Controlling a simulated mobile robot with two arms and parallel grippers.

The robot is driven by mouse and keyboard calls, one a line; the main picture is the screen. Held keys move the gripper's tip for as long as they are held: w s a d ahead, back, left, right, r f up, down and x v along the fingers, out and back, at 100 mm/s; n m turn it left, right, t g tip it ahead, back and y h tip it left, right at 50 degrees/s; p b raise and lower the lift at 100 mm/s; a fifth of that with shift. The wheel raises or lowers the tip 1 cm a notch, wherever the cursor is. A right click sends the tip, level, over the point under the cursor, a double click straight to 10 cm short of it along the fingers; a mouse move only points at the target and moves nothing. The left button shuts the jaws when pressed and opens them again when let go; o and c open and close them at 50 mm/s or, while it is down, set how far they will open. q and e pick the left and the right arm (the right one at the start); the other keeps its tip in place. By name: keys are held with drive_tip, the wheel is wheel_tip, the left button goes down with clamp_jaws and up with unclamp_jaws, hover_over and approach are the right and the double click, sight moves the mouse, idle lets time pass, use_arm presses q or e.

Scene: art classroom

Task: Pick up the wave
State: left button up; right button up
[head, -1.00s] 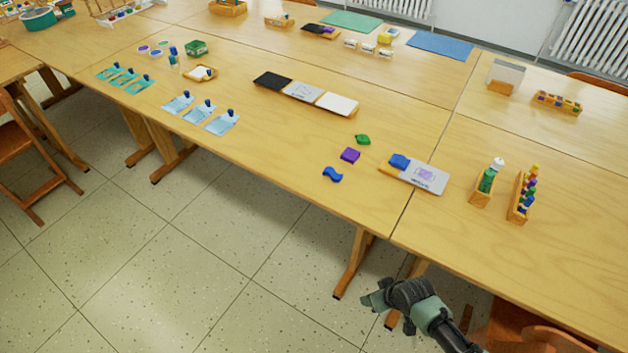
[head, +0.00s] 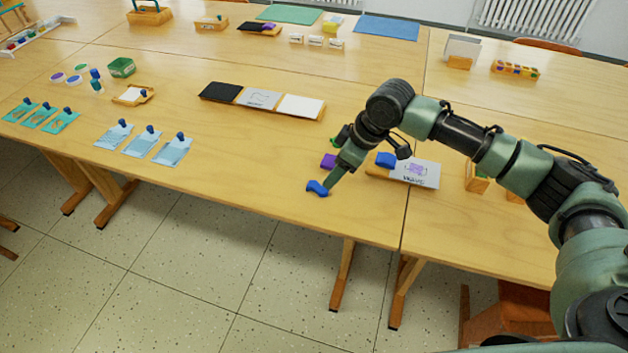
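The wave (head: 316,188) is a small blue wavy block lying near the front edge of the table, in the middle of the head view. My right gripper (head: 330,184) points down at it from the right, its tip at or just beside the wave's right end. I cannot tell whether it touches the wave or whether its fingers are apart. A purple block (head: 328,161) lies just behind the wave. A green block (head: 336,143) is mostly hidden behind my arm. My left gripper is not in view.
A blue block (head: 386,160) sits by a card marked with a purple drawing (head: 416,172), right of my gripper. A board with black, grey and white panels (head: 262,99) lies behind. Light blue cards with knobs (head: 146,141) lie left. The table left of the wave is clear.

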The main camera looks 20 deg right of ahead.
sight(320, 188)
drive_tip(key=x, duration=0.2)
drive_tip(key=shift+s+a+f, duration=0.1)
drive_tip(key=shift+a+f, duration=0.2)
drive_tip(key=shift+a, duration=0.05)
drive_tip(key=x, duration=0.3)
drive_tip(key=shift+w+a+f, duration=0.25)
drive_tip(key=shift+a+f, duration=0.05)
drive_tip(key=shift+a, duration=0.05)
drive_tip(key=shift+f, duration=0.2)
drive_tip(key=c, duration=1.2)
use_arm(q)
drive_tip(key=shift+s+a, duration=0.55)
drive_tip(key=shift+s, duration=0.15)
use_arm(e)
clamp_jaws()
